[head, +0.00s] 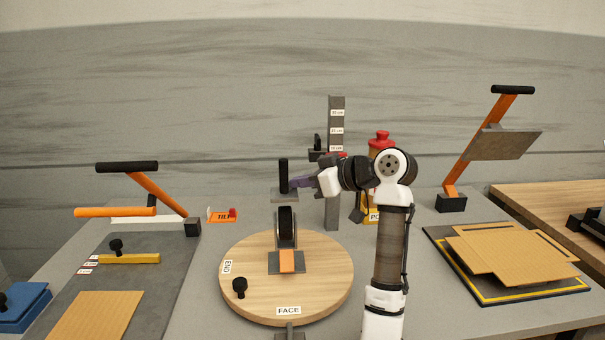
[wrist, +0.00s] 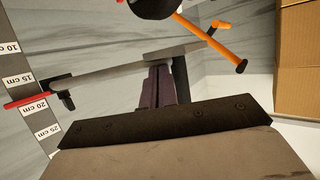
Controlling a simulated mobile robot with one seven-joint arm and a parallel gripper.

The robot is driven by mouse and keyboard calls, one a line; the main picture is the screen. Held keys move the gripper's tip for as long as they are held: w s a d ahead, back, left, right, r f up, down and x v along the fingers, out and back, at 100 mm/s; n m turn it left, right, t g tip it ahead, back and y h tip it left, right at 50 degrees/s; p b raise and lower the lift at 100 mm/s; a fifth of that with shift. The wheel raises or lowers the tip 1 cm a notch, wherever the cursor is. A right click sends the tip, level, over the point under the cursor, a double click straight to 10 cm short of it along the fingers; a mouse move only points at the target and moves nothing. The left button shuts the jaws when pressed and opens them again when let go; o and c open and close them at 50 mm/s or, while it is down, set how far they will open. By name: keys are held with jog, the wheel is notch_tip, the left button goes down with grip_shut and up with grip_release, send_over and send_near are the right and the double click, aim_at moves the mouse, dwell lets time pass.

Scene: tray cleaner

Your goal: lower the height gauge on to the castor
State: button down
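The height gauge (head: 335,190) is a grey column with a cm scale behind the turntable. Its slider has a red pointer, which in the wrist view (wrist: 24,98) lies between the 15 and 20 cm labels. The gauge's black upright handle (head: 284,172) stands on a grey foot plate (head: 284,198). The castor (head: 286,222), with a black wheel, stands on the turntable just below the foot in the picture; contact is unclear. My gripper (head: 293,184) has its purple fingers at the handle's right side. They also show in the wrist view (wrist: 160,85), close together; their grip is hidden.
The castor is on a round wooden turntable (head: 330,290) with a black knob (head: 239,287).

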jog(key=shift+a+f+b, duration=0.1)
jog(key=shift+f+b, duration=0.4)
jog(key=shift+f, duration=1)
jog(key=shift+r, duration=0.15)
